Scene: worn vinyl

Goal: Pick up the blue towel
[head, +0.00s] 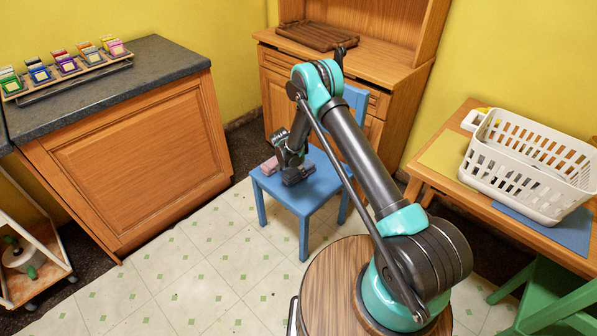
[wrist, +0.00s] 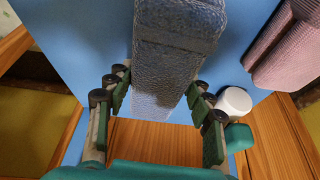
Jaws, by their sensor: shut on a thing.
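The blue towel (wrist: 178,55) is a folded, grey-blue textured bundle at the top middle of the wrist view. It lies between the two fingers of my gripper (wrist: 157,92), which is shut on its near end. In the head view my gripper (head: 290,160) points down over the seat of the blue chair (head: 318,192). The towel shows there as a dark bundle (head: 298,175) under the fingers, at the seat. I cannot tell whether it touches the seat.
A folded pink towel (wrist: 287,45) lies on the seat beside the blue one. A small white round thing (wrist: 235,101) is near the right finger. A wooden cabinet (head: 275,95) stands behind the chair. A white basket (head: 520,165) stands on the right table.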

